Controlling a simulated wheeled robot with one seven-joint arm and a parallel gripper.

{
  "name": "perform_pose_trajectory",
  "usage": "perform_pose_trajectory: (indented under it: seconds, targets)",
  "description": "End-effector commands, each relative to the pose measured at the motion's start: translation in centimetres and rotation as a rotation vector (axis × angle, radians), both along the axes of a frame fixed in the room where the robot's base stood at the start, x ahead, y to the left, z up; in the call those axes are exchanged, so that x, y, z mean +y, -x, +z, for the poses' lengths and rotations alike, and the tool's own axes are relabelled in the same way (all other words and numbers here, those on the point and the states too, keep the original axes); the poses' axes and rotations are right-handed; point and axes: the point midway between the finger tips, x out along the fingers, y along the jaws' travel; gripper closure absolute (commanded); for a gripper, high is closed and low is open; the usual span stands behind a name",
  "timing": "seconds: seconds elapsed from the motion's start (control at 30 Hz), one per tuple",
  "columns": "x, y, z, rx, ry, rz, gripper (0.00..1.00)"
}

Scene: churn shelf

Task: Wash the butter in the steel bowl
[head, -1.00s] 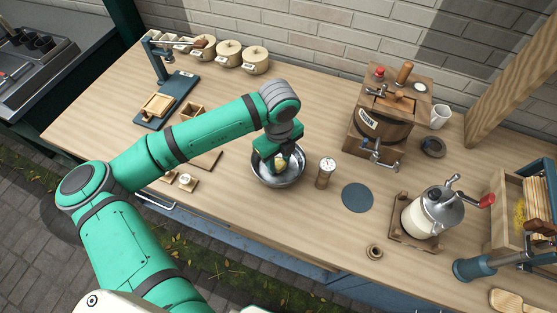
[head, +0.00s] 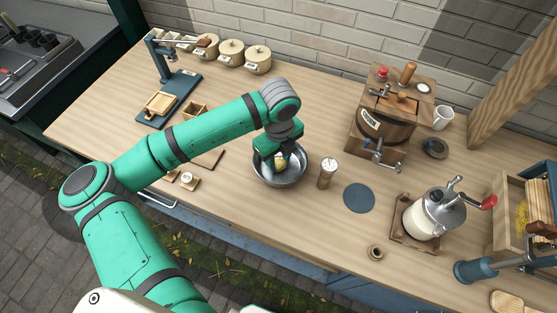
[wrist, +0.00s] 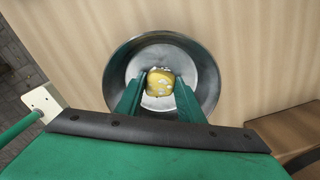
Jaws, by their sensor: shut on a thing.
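The steel bowl (head: 293,180) stands on the wooden counter in the middle of the head view. In the wrist view the bowl (wrist: 204,70) is round and shiny, with a pale patch at its bottom. The butter (wrist: 160,80) is a yellow lump with whitish spots, and it also shows in the head view (head: 282,160). My gripper (wrist: 160,92) points down into the bowl, its two green fingers shut on the butter. Whether the butter touches the bowl's bottom is hidden.
A tall shaker-like container (head: 327,173) stands just right of the bowl, and a dark round mat (head: 359,198) lies beyond it. The wooden churn (head: 384,125) is behind. A cream-coloured canister with a crank (head: 432,218) stands at right. Lidded crocks (head: 230,52) line the back left.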

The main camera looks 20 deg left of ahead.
Motion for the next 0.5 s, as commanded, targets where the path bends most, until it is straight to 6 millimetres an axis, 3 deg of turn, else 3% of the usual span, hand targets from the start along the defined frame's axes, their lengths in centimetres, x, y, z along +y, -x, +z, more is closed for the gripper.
perform_pose_trajectory:
  seconds: [0.5]
  targets:
    - [-0.51, 0.01, 0.01, 0.0, 0.0, 0.0, 0.88]
